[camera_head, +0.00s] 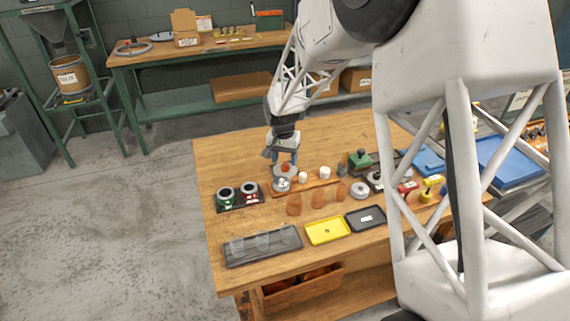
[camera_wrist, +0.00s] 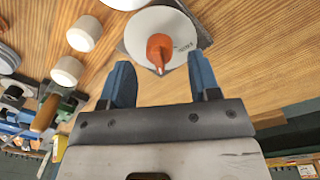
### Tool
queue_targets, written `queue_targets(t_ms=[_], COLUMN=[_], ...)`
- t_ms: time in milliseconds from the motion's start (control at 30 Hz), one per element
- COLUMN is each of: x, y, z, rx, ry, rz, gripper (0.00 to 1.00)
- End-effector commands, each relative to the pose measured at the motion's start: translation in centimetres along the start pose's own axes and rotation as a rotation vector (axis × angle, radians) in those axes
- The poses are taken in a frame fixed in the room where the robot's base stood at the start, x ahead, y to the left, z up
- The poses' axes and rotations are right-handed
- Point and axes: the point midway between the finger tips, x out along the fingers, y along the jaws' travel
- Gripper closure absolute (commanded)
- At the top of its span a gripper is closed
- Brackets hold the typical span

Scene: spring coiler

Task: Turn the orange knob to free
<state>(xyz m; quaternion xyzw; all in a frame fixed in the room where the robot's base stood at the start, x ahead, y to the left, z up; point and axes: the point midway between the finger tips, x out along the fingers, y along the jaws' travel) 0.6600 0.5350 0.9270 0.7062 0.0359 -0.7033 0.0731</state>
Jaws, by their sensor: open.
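The orange knob (camera_wrist: 159,50) sits on a round white dial plate (camera_wrist: 188,30) with small dark lettering near one edge; the lettering is too small to read surely. The knob's narrow end points toward my gripper in the wrist view. My gripper (camera_wrist: 162,75) is open, with one blue finger to each side of the knob's line and nothing between them. In the head view my gripper (camera_head: 284,158) is over the orange knob (camera_head: 286,168) at the table's left middle. I cannot tell its exact height above the knob.
White cylinders (camera_wrist: 84,33) stand beside the dial. On the wooden table (camera_head: 230,150) are a dark holder with two round pieces (camera_head: 238,195), orange-brown cups (camera_head: 294,204), a yellow tray (camera_head: 328,230) and a grey tray (camera_head: 262,246). The table's back left is clear.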

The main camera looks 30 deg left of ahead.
Motion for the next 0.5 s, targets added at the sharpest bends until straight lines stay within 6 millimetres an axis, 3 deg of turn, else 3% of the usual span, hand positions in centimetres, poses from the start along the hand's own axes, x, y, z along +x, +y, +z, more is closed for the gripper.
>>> queue_targets(t_ms=[200, 500], x=[2.0, 2.6], y=[0.0, 0.0], z=[0.0, 0.0], rx=[0.000, 0.000], ry=[0.001, 0.000], rz=[0.000, 0.000], gripper=[0.44, 0.44])
